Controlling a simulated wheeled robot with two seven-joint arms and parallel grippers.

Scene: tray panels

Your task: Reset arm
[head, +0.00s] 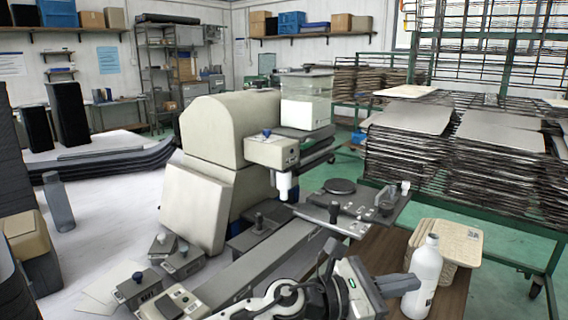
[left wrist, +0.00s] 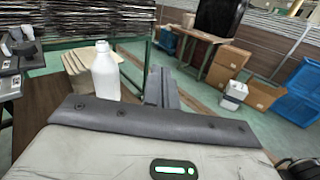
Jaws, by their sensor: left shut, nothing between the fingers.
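My left gripper (head: 402,284) is low in the head view, right of centre, over the near part of the workbench. Its fingers are shut with nothing between them, and they also show in the left wrist view (left wrist: 162,88). A white bottle (head: 424,277) stands upright close to the fingertips in the head view. In the left wrist view the bottle (left wrist: 105,72) appears left of the fingers, with a visible gap. I cannot tell how far apart they are in depth. My right gripper is in neither view.
A beige machine (head: 225,135) with a grey platform stands on the bench. Beige trays (head: 447,241) lie behind the bottle. Green racks (head: 490,190) hold stacked panels at the right. Small grey boxes (head: 135,290) lie at the lower left. Cardboard boxes (left wrist: 228,62) stand on the far floor side.

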